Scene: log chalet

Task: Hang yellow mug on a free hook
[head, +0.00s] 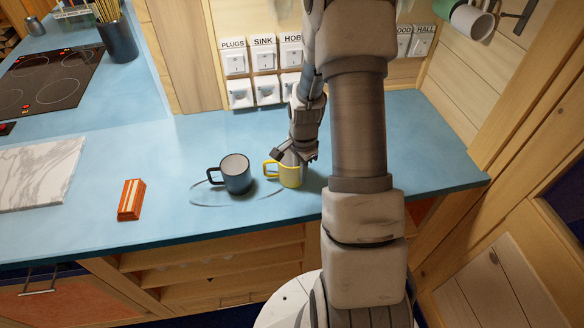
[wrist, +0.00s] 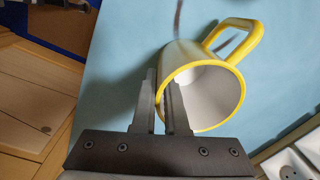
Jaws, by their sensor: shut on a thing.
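The yellow mug (head: 290,178) stands on the blue counter, right of a dark blue mug (head: 237,178). Its handle points left in the head view. In the wrist view the yellow mug (wrist: 184,54) shows a pale inside and a yellow rim and handle. My gripper (wrist: 166,95) is shut on its wall, one finger inside the rim and one outside. In the head view my gripper (head: 296,156) comes down on the mug from above, partly hidden by my arm. A dark hook (head: 517,14) shows on the right wall, beside hanging mugs (head: 474,20).
Labelled switches and sockets (head: 264,60) line the back wall. An orange striped packet (head: 131,199), a marble board (head: 40,174), a hob (head: 52,80) and a utensil pot (head: 118,40) are on the left. The counter (head: 420,150) is clear on the right.

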